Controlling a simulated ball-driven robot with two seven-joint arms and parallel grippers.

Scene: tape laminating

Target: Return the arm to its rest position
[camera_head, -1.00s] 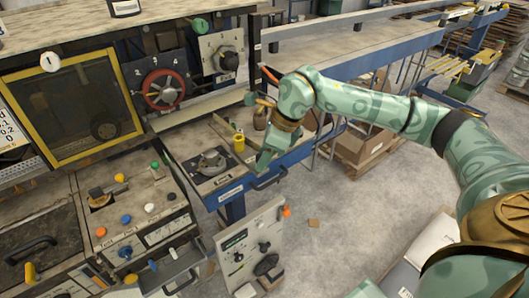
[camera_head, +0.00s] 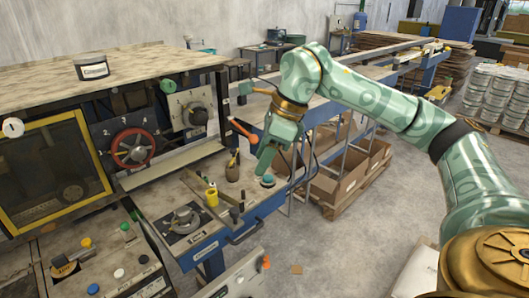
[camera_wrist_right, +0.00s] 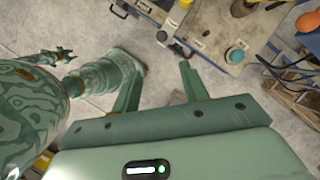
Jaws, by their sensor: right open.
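My right arm comes in from the right in the head view. Its right gripper (camera_head: 265,160) hangs down, open, with nothing visible between its fingers. It is near the front edge of the workbench (camera_head: 238,222), close to a teal button (camera_head: 267,181) in the picture; the height gap is hard to judge. The right wrist view shows both fingers of the right gripper (camera_wrist_right: 160,76) spread apart, with grey floor between them. My left arm and gripper do not show in the head view. Green parts of my own body show at the left of the wrist view.
A yellow cup (camera_head: 211,197) and a brown container (camera_head: 233,170) stand on the bench. The machine has a red handwheel (camera_head: 133,148) and a yellow-framed window (camera_head: 55,170). Cardboard boxes (camera_head: 335,186) lie beyond the bench to the right. Open floor (camera_head: 340,248) lies in front.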

